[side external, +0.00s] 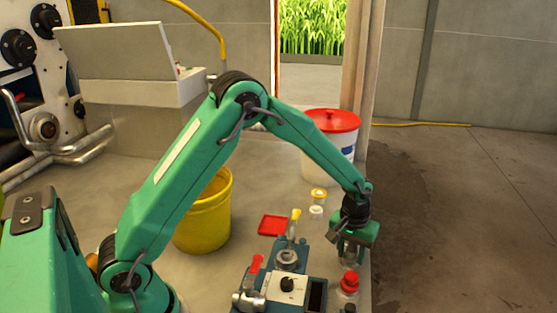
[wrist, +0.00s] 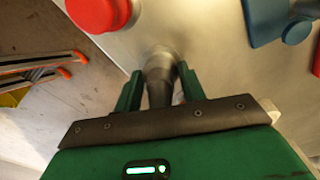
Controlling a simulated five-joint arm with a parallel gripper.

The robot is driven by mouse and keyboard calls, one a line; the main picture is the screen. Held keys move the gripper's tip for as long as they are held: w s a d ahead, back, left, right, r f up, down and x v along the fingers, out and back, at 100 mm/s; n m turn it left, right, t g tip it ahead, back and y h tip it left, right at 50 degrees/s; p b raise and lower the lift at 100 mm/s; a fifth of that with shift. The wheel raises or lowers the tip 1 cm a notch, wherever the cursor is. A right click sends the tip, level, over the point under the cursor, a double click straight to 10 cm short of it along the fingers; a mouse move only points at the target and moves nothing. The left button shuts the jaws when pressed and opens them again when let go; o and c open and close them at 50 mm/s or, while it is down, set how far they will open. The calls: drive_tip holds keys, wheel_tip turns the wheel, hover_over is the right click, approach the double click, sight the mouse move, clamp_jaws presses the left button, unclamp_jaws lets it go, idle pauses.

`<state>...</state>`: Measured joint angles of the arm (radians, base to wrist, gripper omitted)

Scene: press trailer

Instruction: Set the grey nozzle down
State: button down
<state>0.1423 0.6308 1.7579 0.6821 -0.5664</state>
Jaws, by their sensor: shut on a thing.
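The grey nozzle (wrist: 158,80) stands between the two green fingers of my gripper (wrist: 161,76) in the wrist view. The fingers are shut on it, and its far end points at the pale bench top, where I cannot tell whether it touches. In the side external view my gripper (side external: 352,246) points down at the right edge of the bench, just behind a red-capped container (side external: 349,282). The nozzle is mostly hidden there by the gripper.
A blue-grey device (side external: 286,258) with a dark knob stands left of my gripper. A red tray (side external: 273,225), a small yellow-topped jar (side external: 319,194), a yellow bucket (side external: 204,215) and a white bucket with a red lid (side external: 331,140) are farther back. The bench drops to the floor at right.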

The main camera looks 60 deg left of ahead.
sight(350, 249)
drive_tip(key=shift+f, duration=0.1)
drive_tip(key=c, duration=0.8)
unclamp_jaws()
drive_tip(key=shift+c, duration=0.2)
drive_tip(key=r, duration=1.1)
drive_tip(key=shift+s+d+r, duration=0.1)
drive_tip(key=shift+s+r, duration=0.25)
drive_tip(key=shift+s, duration=0.05)
drive_tip(key=shift+r, duration=0.25)
drive_tip(key=shift+s, duration=0.1)
